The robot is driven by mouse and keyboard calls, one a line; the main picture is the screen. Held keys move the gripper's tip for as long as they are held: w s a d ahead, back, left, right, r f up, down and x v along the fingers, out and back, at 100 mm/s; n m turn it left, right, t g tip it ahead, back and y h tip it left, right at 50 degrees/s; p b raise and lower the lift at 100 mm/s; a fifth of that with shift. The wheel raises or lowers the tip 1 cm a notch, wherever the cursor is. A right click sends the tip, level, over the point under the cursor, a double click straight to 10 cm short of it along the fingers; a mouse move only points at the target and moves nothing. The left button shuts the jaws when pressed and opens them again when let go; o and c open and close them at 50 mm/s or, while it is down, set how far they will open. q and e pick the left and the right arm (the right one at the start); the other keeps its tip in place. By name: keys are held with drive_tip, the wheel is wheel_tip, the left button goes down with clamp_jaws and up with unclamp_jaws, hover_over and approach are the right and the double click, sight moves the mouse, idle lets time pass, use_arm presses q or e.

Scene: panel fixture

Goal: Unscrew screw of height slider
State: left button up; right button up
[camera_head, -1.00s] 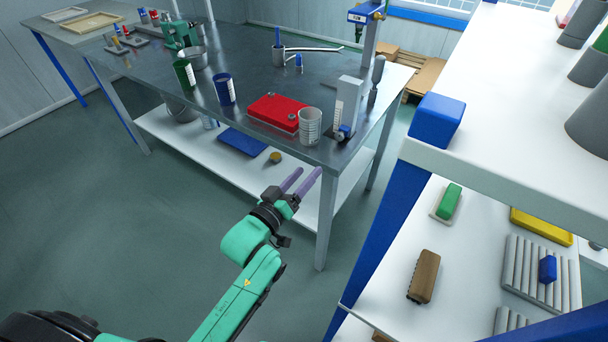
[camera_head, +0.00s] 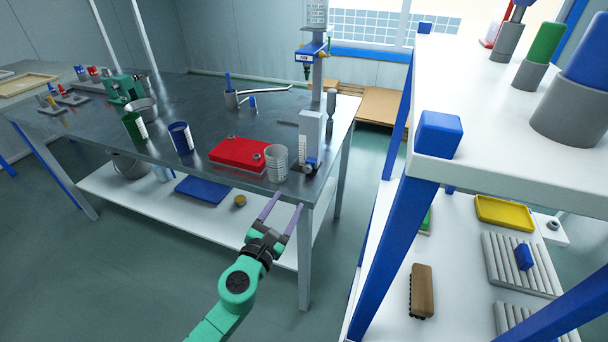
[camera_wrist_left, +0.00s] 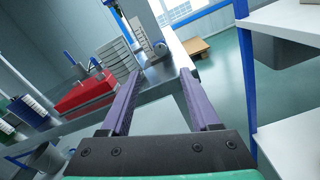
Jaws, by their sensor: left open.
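A tall stand with a scaled column (camera_head: 317,85) stands at the worktable's right end. A blue slider (camera_head: 309,51) is high on the column, with a small dark part at its side. A light grey block (camera_head: 309,130) at the stand's foot bears a round blue and grey knob (camera_head: 312,165); the knob also shows in the left wrist view (camera_wrist_left: 160,47). I cannot tell for sure which part is the slider's screw. My left gripper (camera_head: 288,200) is open and empty, in front of and below the table edge, apart from the stand. My right gripper is not in view.
On the table (camera_head: 190,90) near the stand are a red box (camera_head: 238,152), a clear measuring cup (camera_head: 276,163), a blue cup (camera_head: 181,137) and a green cup (camera_head: 134,127). A white shelf unit (camera_head: 490,110) with a blue post stands at right. Open floor lies between.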

sight(307, 170)
use_arm(q)
drive_tip(key=b+x, duration=0.2)
drive_tip(key=x, duration=1)
drive_tip(key=shift+w+d+f+b, duration=0.1)
drive_tip(key=shift+f+b, duration=0.05)
drive_tip(key=shift+b, duration=0.15)
drive_tip(key=shift+w+d, duration=0.1)
drive_tip(key=shift+w, duration=0.25)
drive_tip(key=shift+c, duration=0.3)
drive_tip(key=shift+s, duration=0.1)
clamp_jaws()
